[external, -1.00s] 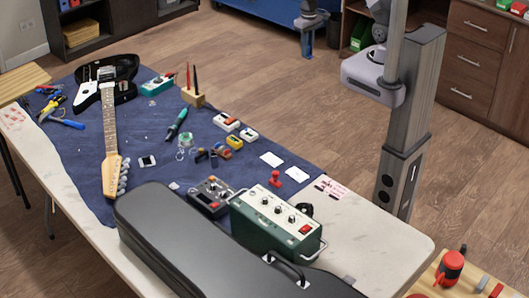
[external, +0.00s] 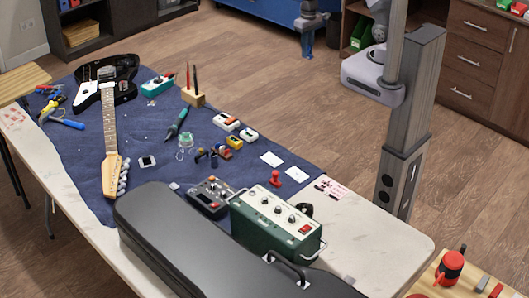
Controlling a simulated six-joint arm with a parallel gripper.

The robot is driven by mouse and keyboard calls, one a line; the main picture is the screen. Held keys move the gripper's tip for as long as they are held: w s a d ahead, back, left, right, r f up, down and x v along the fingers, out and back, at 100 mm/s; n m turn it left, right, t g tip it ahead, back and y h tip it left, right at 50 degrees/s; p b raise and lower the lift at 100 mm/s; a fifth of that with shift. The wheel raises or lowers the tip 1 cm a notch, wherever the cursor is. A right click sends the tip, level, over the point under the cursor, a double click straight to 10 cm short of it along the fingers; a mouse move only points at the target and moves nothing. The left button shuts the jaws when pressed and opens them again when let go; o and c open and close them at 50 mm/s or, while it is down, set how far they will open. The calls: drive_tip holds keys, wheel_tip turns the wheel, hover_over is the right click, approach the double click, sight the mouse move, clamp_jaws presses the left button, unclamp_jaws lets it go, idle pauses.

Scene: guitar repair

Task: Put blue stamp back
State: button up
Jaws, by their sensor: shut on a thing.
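My gripper (external: 308,38) shows small at the top, hanging high, with the blue bench behind it. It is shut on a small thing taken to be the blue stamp. A red stamp (external: 275,177) stands upright on the blue mat (external: 150,185), beside the green amplifier. White cards (external: 271,159) lie just behind it. A card with red and dark marks (external: 331,187) lies to its right, near the table's edge.
The green amplifier (external: 276,214) and black guitar case (external: 200,240) fill the front of the table. Pedals (external: 226,122) and small dark parts (external: 213,157) lie left of the cards. The guitar (external: 108,120) lies at the left. Bare table (external: 375,235) is free at the right.

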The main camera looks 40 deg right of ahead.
drive_tip(key=a+f+n+b, duration=0.25)
drive_tip(key=a+n, duration=0.25)
drive_tip(key=a, duration=1.1)
drive_tip(key=a+f+n+b, duration=0.1)
drive_tip(key=a+n+b, duration=0.35)
drive_tip(key=a, duration=1.15)
drive_tip(key=s+a+f+n+b, duration=0.3)
drive_tip(key=s+a+n, duration=0.5)
drive_tip(key=s+a, duration=1.45)
drive_tip(key=shift+s+d+f+p, duration=0.1)
drive_tip(key=shift+d+f+p, duration=0.05)
drive_tip(key=shift+f, duration=1.35)
drive_tip(key=shift+d+f+p, duration=0.1)
drive_tip(key=shift+f+p, duration=0.05)
drive_tip(key=shift+f, duration=1.4)
drive_tip(key=shift+s+d+f+p, duration=0.1)
drive_tip(key=shift+d+f+p, duration=0.05)
drive_tip(key=shift+f, duration=1.35)
